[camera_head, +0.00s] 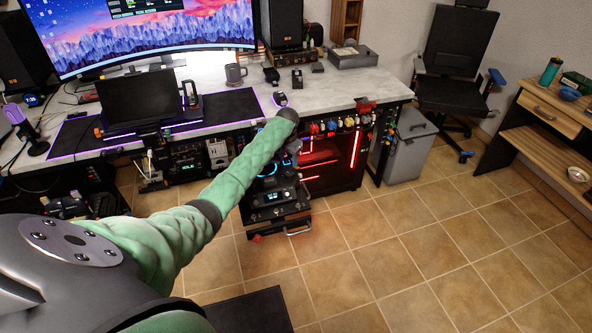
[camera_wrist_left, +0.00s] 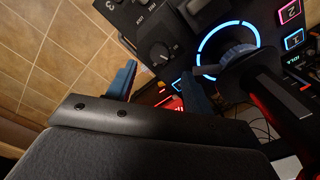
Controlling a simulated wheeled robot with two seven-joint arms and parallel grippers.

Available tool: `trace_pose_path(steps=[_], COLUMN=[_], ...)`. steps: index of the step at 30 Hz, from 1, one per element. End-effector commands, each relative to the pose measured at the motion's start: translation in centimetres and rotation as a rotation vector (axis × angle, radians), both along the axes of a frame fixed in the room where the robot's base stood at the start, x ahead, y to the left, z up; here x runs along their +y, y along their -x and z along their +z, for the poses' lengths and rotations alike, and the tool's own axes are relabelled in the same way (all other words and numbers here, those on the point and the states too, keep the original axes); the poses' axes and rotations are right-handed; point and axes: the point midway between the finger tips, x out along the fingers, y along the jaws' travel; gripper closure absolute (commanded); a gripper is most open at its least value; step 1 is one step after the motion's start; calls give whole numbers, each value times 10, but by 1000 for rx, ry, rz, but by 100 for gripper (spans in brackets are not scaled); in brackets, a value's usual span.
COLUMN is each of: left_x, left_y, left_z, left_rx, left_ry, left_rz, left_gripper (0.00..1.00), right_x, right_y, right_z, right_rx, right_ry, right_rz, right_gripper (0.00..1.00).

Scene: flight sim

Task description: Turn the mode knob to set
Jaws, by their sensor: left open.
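In the left wrist view a black panel holds a small round black knob (camera_wrist_left: 160,53) with tiny markings around it. A larger dial with a glowing blue ring (camera_wrist_left: 228,45) is to its right. I cannot read which is labelled mode. My left gripper (camera_wrist_left: 157,88) has its two blue fingers apart, with nothing between them. The small knob is just beyond the gap, apart from the fingers as far as I can tell. In the head view my left arm reaches to the panel unit (camera_head: 280,205), and the forearm hides part of it. My right gripper is out of view.
The desk (camera_head: 335,90) stands above and behind the panel unit, with monitors and a mug (camera_head: 235,75). A red-lit case (camera_head: 325,155) is right of the unit, then a grey bin (camera_head: 410,145). The tiled floor (camera_head: 420,240) at right is clear.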

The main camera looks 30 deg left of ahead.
Motion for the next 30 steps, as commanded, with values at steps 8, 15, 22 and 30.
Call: trace_pose_path(steps=[8, 15, 22, 30], left_x=[-2, -1, -1, -1], left_y=[0, 0, 0, 0], left_z=[-36, -64, -73, -73], left_rx=[3, 1, 0, 0], left_ry=[0, 0, -1, -1], left_rz=[0, 0, -1, -1], left_gripper=[48, 48, 48, 64], right_x=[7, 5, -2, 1], right_y=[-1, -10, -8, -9], right_z=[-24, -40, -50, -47], right_rx=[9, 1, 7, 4], right_ry=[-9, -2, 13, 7], right_rz=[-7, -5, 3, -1], right_gripper=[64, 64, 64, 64])
